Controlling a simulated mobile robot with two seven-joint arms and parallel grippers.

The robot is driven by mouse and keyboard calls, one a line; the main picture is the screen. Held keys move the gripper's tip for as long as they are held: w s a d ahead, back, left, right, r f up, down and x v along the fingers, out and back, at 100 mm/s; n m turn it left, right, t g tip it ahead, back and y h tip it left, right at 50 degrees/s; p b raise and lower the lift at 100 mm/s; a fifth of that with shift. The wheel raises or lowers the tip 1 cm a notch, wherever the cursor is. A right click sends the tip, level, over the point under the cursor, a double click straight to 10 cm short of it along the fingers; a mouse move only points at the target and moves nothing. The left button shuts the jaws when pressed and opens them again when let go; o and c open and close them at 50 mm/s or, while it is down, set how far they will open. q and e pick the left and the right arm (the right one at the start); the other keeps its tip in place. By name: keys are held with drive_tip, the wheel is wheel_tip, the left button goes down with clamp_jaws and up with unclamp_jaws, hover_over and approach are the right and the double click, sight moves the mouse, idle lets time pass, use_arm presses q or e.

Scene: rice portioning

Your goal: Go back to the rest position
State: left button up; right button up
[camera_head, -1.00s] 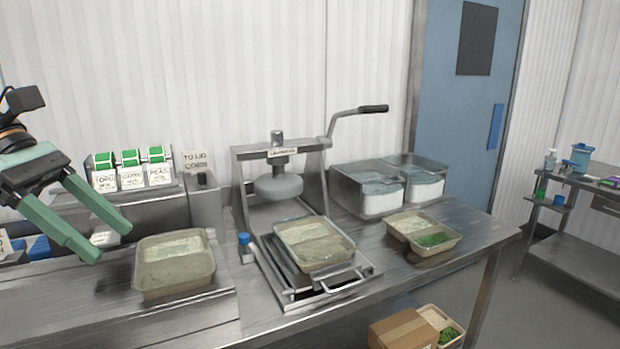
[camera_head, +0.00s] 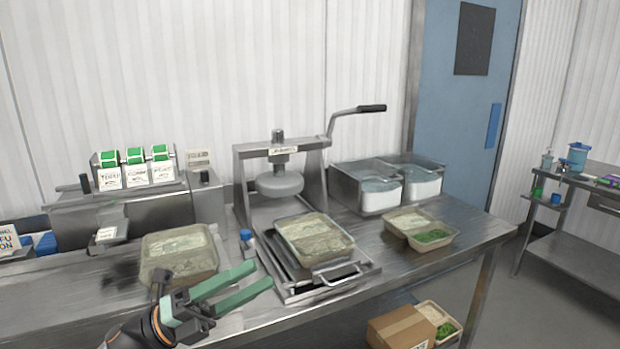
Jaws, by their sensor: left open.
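My left gripper (camera_head: 250,284) has green fingers and is open and empty. It is low in the head view, in front of the bench's front edge, its fingers pointing right. It appears just right of and below a filled, film-topped tray (camera_head: 179,254) at the left of the bench, and left of the press (camera_head: 278,184). A second filled tray (camera_head: 313,239) sits on the sliding plate of the press. My right gripper is not in view.
The steel bench (camera_head: 474,225) also holds a two-part tray (camera_head: 420,228) with green food, clear bins (camera_head: 368,188) and a label dispenser (camera_head: 137,190). A cardboard box (camera_head: 401,327) lies below at the right. Floor is clear right of the bench.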

use_arm(q)
drive_tip(key=a+f+n+t+y, duration=0.3)
drive_tip(key=f+n+t+y, duration=0.35)
drive_tip(key=f+n, duration=0.55)
drive_tip(key=a+f+n+t+y, duration=0.2)
drive_tip(key=f+n+t+y, duration=0.5)
drive_tip(key=f+n, duration=0.55)
drive_tip(key=s+a+f+n+g+y, duration=0.2)
drive_tip(key=s+f+n+g+y, duration=0.5)
drive_tip(key=s+f, duration=1.2)
drive_tip(key=s+n+g, duration=0.1)
drive_tip(key=n+g, duration=0.1)
drive_tip(key=n, duration=0.2)
drive_tip(key=shift+a, duration=0.35)
